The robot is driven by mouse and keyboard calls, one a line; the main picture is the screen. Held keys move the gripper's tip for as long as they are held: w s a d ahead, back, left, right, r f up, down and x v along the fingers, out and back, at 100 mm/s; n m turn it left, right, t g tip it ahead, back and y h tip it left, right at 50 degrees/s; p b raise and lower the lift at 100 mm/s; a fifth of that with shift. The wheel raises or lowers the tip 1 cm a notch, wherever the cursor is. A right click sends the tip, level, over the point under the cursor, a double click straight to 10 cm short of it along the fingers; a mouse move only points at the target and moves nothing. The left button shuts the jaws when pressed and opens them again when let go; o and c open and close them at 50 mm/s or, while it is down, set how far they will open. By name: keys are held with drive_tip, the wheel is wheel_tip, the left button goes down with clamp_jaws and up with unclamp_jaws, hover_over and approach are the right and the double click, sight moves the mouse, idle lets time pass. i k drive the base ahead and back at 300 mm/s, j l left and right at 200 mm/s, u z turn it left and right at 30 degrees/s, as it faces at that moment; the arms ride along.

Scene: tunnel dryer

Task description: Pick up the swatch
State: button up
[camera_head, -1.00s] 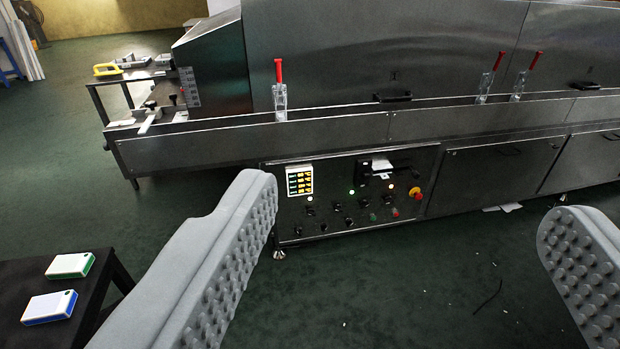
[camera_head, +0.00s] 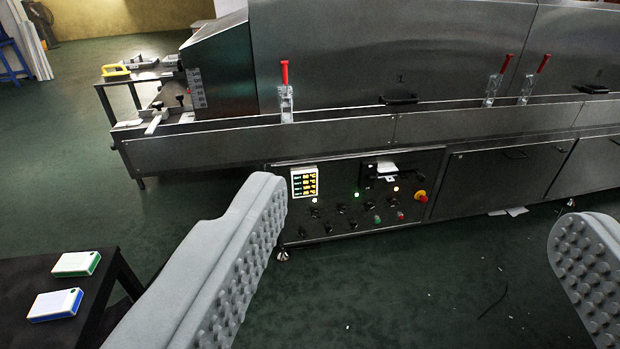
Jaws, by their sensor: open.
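I cannot single out a swatch for certain. Two small white blocks lie on a black table at the lower left: one with a green edge (camera_head: 76,263) and one with a blue edge (camera_head: 55,304). A thin white piece (camera_head: 508,211) lies on the floor at the foot of the dryer. My gripper (camera_head: 418,215) is open, with its grey studded fingers wide apart and nothing between them. It points toward the dryer's control panel, and the two blocks are left of its left finger.
The steel tunnel dryer (camera_head: 400,55) spans the back, with a control panel (camera_head: 345,205) and red-handled clamps along its rail. A side table with a yellow-handled tool (camera_head: 116,70) stands at the dryer's left end. The black table (camera_head: 95,315) is at lower left. Green floor is open between.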

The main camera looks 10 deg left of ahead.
sight(58, 304)
drive_tip(key=j+u, duration=0.2)
drive_tip(key=u, duration=1.6)
